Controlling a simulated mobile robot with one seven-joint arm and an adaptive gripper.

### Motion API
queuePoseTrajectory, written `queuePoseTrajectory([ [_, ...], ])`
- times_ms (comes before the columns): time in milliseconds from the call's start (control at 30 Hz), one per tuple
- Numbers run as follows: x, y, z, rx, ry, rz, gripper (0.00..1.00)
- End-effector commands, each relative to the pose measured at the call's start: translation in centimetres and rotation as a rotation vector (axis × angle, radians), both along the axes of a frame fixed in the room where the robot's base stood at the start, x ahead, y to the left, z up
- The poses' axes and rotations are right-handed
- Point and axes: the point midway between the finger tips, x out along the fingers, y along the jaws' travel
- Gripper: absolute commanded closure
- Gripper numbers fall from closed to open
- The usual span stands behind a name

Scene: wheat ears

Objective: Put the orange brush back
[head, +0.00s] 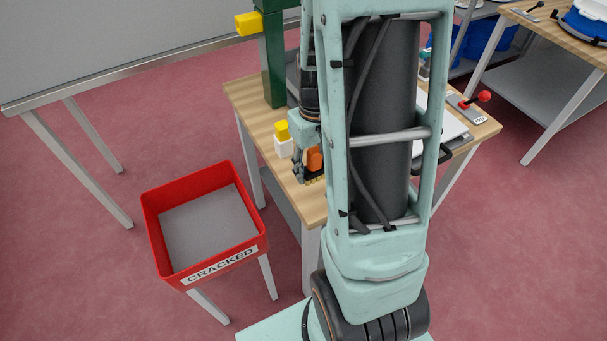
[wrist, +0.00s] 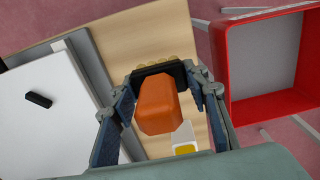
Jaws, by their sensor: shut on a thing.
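The orange brush (wrist: 160,108) is between the two fingers of my gripper (wrist: 165,92) in the wrist view, which is shut on it. It has a blocky orange handle, a dark band and pale yellowish bristles at its far end. In the head view the brush (head: 314,159) shows beside my arm, over the left front part of the wooden table (head: 253,96), bristles down. I cannot tell whether the bristles touch the wood. My gripper (head: 307,170) is partly hidden by my arm in that view.
A white block with a yellow top (head: 282,138) stands close to the gripper. A green post (head: 273,62) is behind it. An empty red bin marked CRACKED (head: 152,238) stands left of the table. A white panel with a black handle (wrist: 32,128) lies left in the wrist view.

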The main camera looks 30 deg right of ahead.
Motion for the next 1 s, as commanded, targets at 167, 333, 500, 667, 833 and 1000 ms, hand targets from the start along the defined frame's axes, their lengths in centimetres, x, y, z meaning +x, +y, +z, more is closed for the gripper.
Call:
queuePoseTrajectory([
  [167, 0.9, 0.3, -1.2, 0.000, -0.001, -0.001, 0.82],
  [333, 1.8, 0.7, -2.7, 0.001, 0.002, 0.000, 0.82],
  [500, 1.6, 0.7, -4.9, 0.001, 0.001, -0.001, 0.82],
  [667, 1.6, 0.6, -5.2, 0.000, 0.000, -0.001, 0.82],
  [833, 1.6, 0.6, -5.1, 0.000, 0.000, -0.001, 0.82],
  [1000, 1.6, 0.6, -5.5, 0.000, 0.000, -0.001, 0.56],
])
